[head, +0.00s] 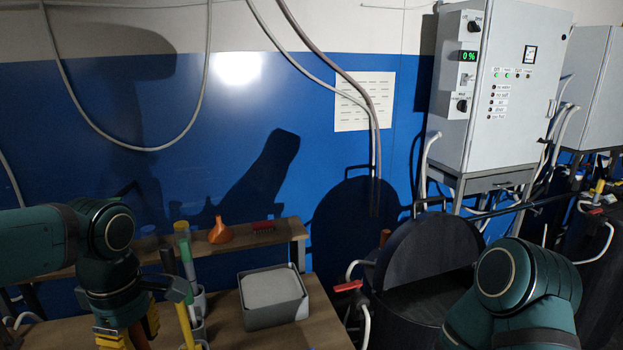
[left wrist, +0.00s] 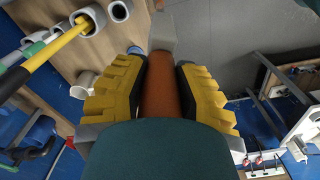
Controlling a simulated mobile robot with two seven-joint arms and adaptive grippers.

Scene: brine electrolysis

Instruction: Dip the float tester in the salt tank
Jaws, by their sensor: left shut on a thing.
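My left gripper (head: 127,338) points down at the lower left, over the wooden bench. In the left wrist view its yellow fingers (left wrist: 158,85) are closed around an orange-brown cylindrical handle with a grey end (left wrist: 163,32). I cannot tell whether this held tool is the float tester. A large dark round tank (head: 385,318) stands right of the bench, with a black half-round lid part (head: 430,250) raised. I see no label to confirm it is the salt tank, and its contents are not visible. My right arm covers its right side; my right gripper is out of view.
A yellow rod (head: 184,325) and a green rod (head: 187,255) stand in holders close beside my left gripper. A grey box (head: 273,315), with a pale top, sits on the bench. An orange funnel (head: 220,232) is on the shelf.

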